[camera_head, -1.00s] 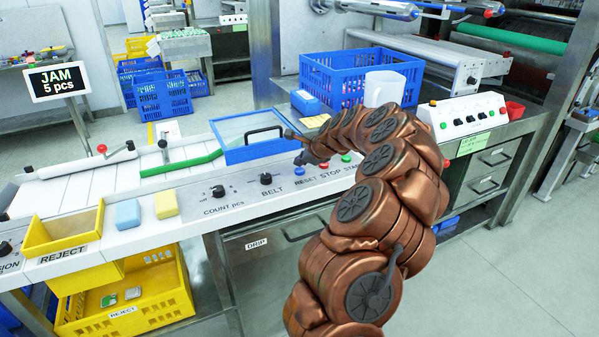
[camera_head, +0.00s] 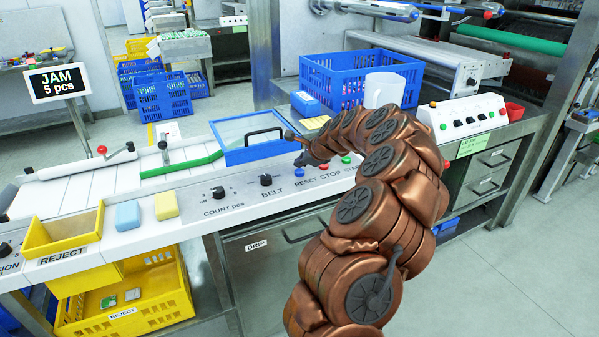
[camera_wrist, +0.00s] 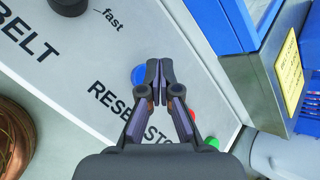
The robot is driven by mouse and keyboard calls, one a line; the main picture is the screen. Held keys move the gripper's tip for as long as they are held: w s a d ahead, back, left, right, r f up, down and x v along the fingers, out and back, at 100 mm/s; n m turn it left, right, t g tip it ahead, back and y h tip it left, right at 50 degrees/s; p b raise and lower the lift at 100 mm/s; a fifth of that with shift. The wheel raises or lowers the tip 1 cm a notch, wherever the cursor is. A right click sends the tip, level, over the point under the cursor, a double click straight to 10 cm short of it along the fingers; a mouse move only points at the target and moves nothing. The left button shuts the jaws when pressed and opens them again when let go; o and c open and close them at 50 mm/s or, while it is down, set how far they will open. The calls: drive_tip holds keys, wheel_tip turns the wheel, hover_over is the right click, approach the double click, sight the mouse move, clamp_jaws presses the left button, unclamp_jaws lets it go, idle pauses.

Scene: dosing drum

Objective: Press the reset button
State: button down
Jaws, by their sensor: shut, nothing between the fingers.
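The reset button is a round blue button (camera_wrist: 139,75) on the pale control panel, above the printed word RESET in the wrist view. My gripper (camera_wrist: 160,70) is shut and empty. Its fingertips point at the panel and appear just right of the blue button, covering its right edge. I cannot tell whether they touch the button or the panel. In the head view my gripper (camera_head: 299,161) is low over the panel (camera_head: 237,193), just above the RESET label, and the blue button is mostly hidden there.
A red button (camera_head: 324,167) and a green button (camera_head: 346,159) sit close to the right. The BELT knob (camera_head: 266,180) is to the left. A blue-framed clear cover (camera_head: 250,154) stands behind. A sign (camera_head: 58,82) reads JAM, 5 pcs.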

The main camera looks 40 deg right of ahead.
sight(301, 172)
drive_tip(key=shift+f, duration=0.15)
drive_tip(key=shift+f, duration=0.25)
drive_tip(key=shift+f, duration=0.5)
idle(1.1)
idle(0.3)
drive_tip(key=shift+r+p, duration=0.8)
drive_tip(key=shift+r, duration=0.1)
drive_tip(key=shift+r+p, duration=1.65)
drive_tip(key=shift+r, duration=0.9)
